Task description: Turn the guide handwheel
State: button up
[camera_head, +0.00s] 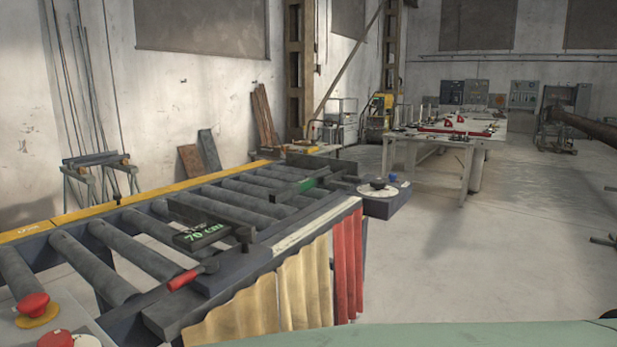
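A roller table (60,218) runs from the lower left toward the middle. At its far right end a round white dial plate with a dark knob (378,184) sits on a dark bracket, with a small blue knob (393,177) beside it. This dark knob looks like a handwheel, but it is small and I cannot tell for sure. A red-handled lever (184,277) is on the table's near edge. My gripper is not in view.
Red emergency buttons (33,305) are on a panel at lower left. Yellow and red curtains (262,305) hang from the table's near side. A green surface (430,335) crosses the bottom. Open floor (480,255) lies to the right; a worktable (420,138) stands behind.

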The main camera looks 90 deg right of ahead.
aim_at(379, 184)
jog(key=k+z, duration=0.25)
jog(key=z, duration=0.15)
jog(key=k+l+z, duration=0.15)
jog(key=k+z, duration=0.2)
jog(key=z, duration=1.55)
jog(key=i+z, duration=0.1)
jog(key=z, duration=0.35)
jog(key=j+z, duration=0.1)
jog(key=z, duration=0.35)
jog(key=i+j+z, duration=0.15)
jog(key=z, duration=0.25)
